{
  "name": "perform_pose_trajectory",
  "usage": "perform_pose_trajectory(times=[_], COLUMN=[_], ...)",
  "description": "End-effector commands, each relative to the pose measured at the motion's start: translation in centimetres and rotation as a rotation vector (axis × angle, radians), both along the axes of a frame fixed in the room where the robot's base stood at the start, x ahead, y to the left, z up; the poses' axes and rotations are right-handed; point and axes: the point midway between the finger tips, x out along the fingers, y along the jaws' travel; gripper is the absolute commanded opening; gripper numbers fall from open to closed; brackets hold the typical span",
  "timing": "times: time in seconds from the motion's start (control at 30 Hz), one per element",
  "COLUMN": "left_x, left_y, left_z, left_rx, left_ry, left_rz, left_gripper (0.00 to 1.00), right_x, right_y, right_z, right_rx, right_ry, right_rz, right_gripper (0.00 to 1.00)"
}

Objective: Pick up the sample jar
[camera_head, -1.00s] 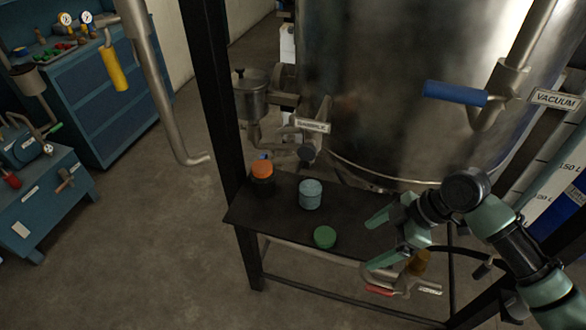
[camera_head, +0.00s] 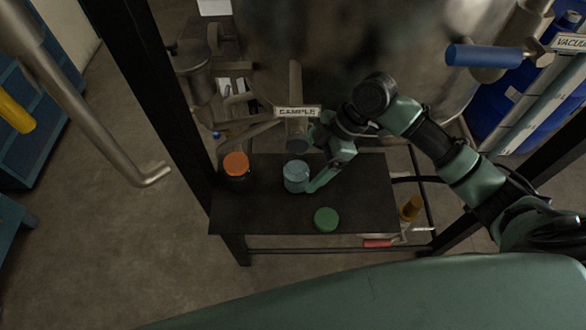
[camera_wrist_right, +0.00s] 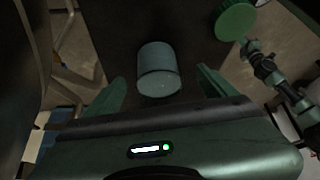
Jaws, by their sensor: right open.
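The pale blue-grey jar (camera_head: 296,176), which I take as the sample jar, stands upright on the dark shelf (camera_head: 265,215), close to the valve labelled SAMPLE (camera_head: 297,130). My right gripper (camera_head: 311,170) is open right beside the jar. In the right wrist view the jar (camera_wrist_right: 159,68) lies centred between the two spread fingers (camera_wrist_right: 160,84), with a gap on each side. The gripper's body hides part of the far finger in the head view. My left gripper is not in view.
A dark jar with an orange lid (camera_head: 236,164) stands left of the pale jar. A green round lid (camera_head: 326,219) lies nearer on the shelf. Pipes and a large metal vessel (camera_head: 350,50) rise behind. A dark post (camera_head: 150,75) stands at left.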

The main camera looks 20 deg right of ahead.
Motion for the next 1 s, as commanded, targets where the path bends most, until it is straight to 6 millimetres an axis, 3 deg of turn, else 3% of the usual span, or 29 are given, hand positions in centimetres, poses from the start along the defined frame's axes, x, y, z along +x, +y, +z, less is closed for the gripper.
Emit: perform_pose_trajectory(times=[0.23,0.4,0.67,0.9,0.97,1.0], left_x=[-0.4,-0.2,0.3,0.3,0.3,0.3], left_y=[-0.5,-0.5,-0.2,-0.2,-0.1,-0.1], left_z=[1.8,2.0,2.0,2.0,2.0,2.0], left_rx=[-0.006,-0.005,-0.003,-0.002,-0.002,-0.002], left_ry=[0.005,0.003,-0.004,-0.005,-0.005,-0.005], left_rz=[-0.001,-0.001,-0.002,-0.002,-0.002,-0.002], left_gripper=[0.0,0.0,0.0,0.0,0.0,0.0], right_x=[0.4,0.5,0.6,0.6,0.6,0.6], right_y=[2.0,2.8,2.9,2.9,2.9,2.9], right_z=[-2.6,-4.4,-4.8,-4.7,-4.7,-4.7], right_rx=[0.002,0.0,-0.001,-0.001,0.0,0.0], right_ry=[0.005,0.0,-0.001,-0.001,-0.002,-0.002], right_rz=[-0.001,-0.001,0.0,0.0,0.0,0.0], right_gripper=[0.86,0.86,0.86,0.19,0.06,0.06])
